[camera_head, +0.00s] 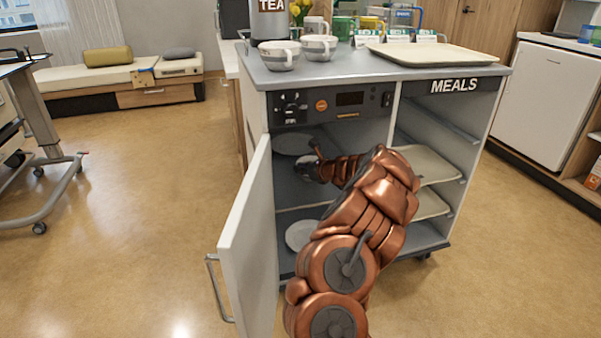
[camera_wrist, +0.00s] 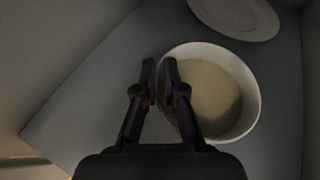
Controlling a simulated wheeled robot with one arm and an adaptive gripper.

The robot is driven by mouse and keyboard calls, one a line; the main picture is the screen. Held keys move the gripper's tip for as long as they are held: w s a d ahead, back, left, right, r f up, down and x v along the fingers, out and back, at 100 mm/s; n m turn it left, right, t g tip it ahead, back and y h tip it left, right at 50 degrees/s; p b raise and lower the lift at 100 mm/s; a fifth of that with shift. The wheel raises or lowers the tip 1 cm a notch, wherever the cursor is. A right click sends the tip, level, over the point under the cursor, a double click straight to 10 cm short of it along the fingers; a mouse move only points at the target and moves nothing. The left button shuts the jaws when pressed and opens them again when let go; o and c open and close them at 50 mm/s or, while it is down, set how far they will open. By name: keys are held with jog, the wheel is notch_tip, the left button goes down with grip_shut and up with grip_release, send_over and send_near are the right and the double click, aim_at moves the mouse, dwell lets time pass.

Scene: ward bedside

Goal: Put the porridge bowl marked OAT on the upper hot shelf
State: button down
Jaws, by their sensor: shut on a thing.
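The white porridge bowl (camera_wrist: 247,84) holds pale porridge and sits inside the left compartment of the meal cart. My gripper (camera_wrist: 164,68) is shut on the bowl's near-left rim in the wrist view, one finger on each side of the wall. In the head view my gripper (camera_head: 314,160) reaches through the open door into the upper part of this compartment, and part of the bowl (camera_head: 303,172) shows beside it. The bowl looks level; I cannot tell whether it touches the upper hot shelf (camera_head: 287,197). No OAT marking is readable.
A white plate (camera_head: 293,143) lies further back in the upper space; another (camera_head: 301,234) is lower down. The cart door (camera_head: 247,245) stands open at the left. Trays (camera_head: 428,164) fill the right side. Cups (camera_head: 279,56) and a tray (camera_head: 435,60) are on top.

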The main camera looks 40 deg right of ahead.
jog(key=c, duration=1.3)
grip_release()
jog(key=shift+o, duration=0.2)
jog(key=shift+r, duration=0.15)
jog(key=shift+s+r, duration=0.15)
jog(key=shift+s, duration=0.2)
jog(key=p+v, duration=0.3)
jog(key=v, duration=0.8)
jog(key=shift+p, duration=0.3)
jog(key=shift+s, duration=0.25)
